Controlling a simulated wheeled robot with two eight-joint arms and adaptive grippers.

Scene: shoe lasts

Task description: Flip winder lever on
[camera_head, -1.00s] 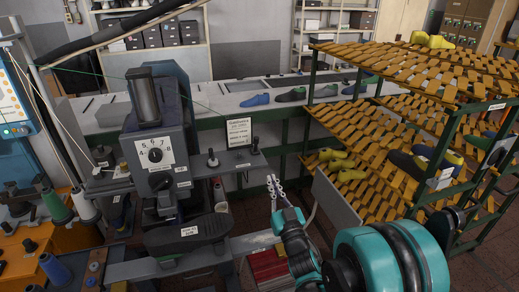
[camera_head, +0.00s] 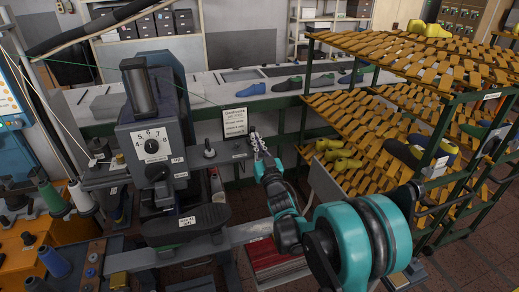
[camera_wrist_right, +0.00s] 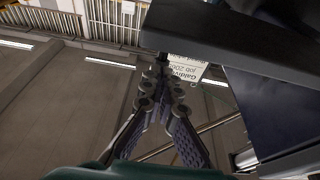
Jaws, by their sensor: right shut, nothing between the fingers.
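A dark grey machine (camera_head: 155,130) with a numbered dial (camera_head: 151,145) stands left of centre in the head view. A flat side plate (camera_head: 226,150) sticks out to its right and carries a short black knobbed lever (camera_head: 208,149). The labels are too small to read, so I cannot tell which control is the winder lever. My right gripper (camera_head: 256,138) is shut and empty at the plate's right end, hiding the small knob there; contact is unclear. The right wrist view shows its closed fingers (camera_wrist_right: 162,85) just below a dark plate (camera_wrist_right: 240,35). My left gripper is out of view.
A paper sign (camera_head: 235,122) hangs behind the plate. Slatted racks (camera_head: 370,125) with shoe lasts stand on the right. A long bench (camera_head: 265,99) with shoes runs behind. Thread spools (camera_head: 50,195) stand on the orange table at the left.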

